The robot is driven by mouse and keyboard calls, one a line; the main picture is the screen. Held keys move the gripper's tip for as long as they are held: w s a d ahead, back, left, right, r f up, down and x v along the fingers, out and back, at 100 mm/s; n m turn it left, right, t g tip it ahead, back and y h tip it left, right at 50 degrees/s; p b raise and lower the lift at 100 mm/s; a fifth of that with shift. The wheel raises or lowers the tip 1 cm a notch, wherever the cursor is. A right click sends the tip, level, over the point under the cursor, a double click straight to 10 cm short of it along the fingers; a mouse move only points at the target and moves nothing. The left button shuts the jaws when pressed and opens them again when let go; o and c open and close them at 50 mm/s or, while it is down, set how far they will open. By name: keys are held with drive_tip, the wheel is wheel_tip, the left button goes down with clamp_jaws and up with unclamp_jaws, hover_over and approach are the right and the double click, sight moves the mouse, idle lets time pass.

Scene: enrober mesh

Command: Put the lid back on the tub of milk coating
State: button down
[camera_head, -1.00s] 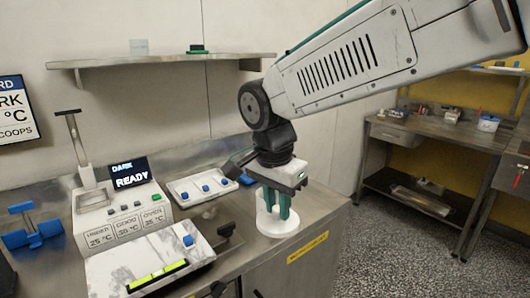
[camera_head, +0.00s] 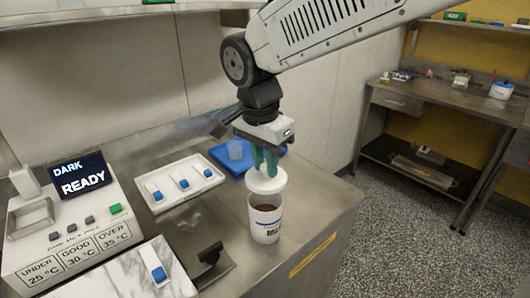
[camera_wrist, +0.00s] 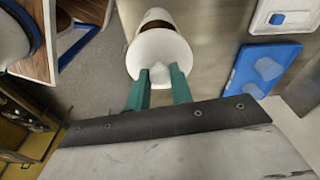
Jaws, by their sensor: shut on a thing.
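The tub of milk coating (camera_head: 266,228) is a white tub with brown contents, standing open on the steel counter near its right edge. The white round lid (camera_head: 268,184) is held just above the tub's rim, apart from it in the head view. My gripper (camera_head: 265,168) has green fingers shut on the lid's knob. In the wrist view, the lid (camera_wrist: 160,55) lies between the fingertips of my gripper (camera_wrist: 158,72). The tub (camera_wrist: 158,16) shows partly behind it, with a strip of brown contents visible; the lid hides the rest.
A machine reading DARK READY (camera_head: 82,176) stands left. A black-handled tool (camera_head: 209,254) lies left of the tub.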

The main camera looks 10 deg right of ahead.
sight(264, 176)
drive_tip(key=shift+f, duration=2.6)
drive_tip(key=shift+f, duration=0.25)
idle(0.3)
drive_tip(key=c, duration=0.7)
unclamp_jaws()
drive_tip(key=shift+r, duration=0.15)
drive_tip(key=shift+s+r, duration=0.1)
drive_tip(key=shift+r, duration=3.25)
